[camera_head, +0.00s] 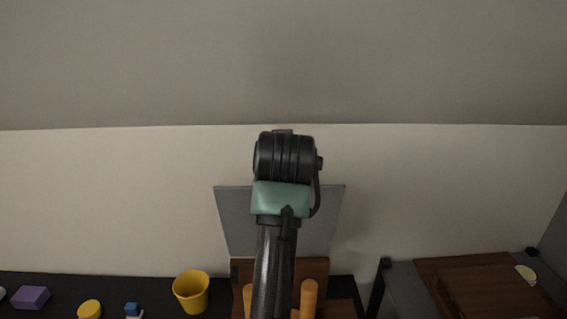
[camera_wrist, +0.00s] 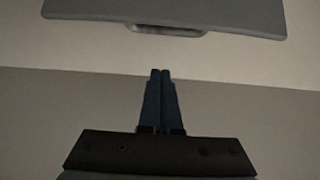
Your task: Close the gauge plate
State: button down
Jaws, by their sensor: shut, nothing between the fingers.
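A grey flat plate (camera_head: 235,222), which I take to be the gauge plate, stands raised against the pale wall in the head view, behind my arm. Its middle is hidden by the arm, and its lower edge meets a brown wooden base (camera_head: 319,270). In the wrist view a grey panel (camera_wrist: 230,12) with a rounded lip on its edge fills the top; it looks like the same plate. My gripper (camera_wrist: 160,72) is shut and empty, its fingertips apart from the panel's edge. In the head view the gripper is hidden.
Orange cylinders (camera_head: 308,297) stand at the wooden base. A yellow cup (camera_head: 191,292), a yellow round piece (camera_head: 90,309), a blue block (camera_head: 132,309) and a purple block (camera_head: 31,297) are on the dark surface at left. A brown wooden board (camera_head: 490,285) lies at right.

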jog(key=p+x, duration=0.2)
jog(key=x, duration=0.6)
jog(key=shift+s+f+p, duration=0.4)
jog(key=shift+s+f, duration=0.1)
jog(key=shift+s, duration=0.35)
jog(key=shift+s+f+p, duration=0.4)
jog(key=shift+s+f, duration=0.1)
jog(key=shift+s, duration=0.35)
jog(key=shift+d+f, duration=0.1)
